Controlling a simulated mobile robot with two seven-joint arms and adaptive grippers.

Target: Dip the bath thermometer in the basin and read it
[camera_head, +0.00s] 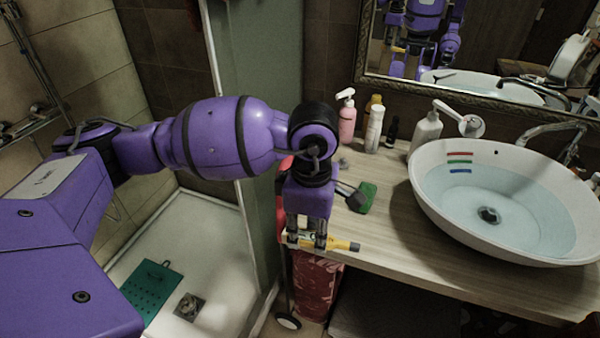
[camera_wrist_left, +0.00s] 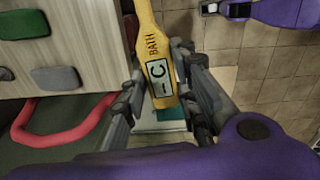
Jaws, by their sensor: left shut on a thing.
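My left gripper (camera_head: 320,240) is shut on the yellow bath thermometer (camera_head: 343,245), in front of the counter's left front edge. In the left wrist view the thermometer (camera_wrist_left: 151,42) lies between the fingers of my left gripper (camera_wrist_left: 163,108). It carries the word BATH and a small display (camera_wrist_left: 163,77) showing a dash and a C, with no digits visible. The white basin (camera_head: 432,205) stands on the counter to the right, apart from the gripper. It holds clear water (camera_head: 530,210), and red, green and blue stripes mark its inner wall.
A green sponge (camera_head: 367,197) lies near the gripper. A pink bottle (camera_head: 347,122), a white bottle (camera_head: 374,130) and a dispenser (camera_head: 425,133) stand behind. A tap (camera_head: 545,130) reaches toward the basin's back.

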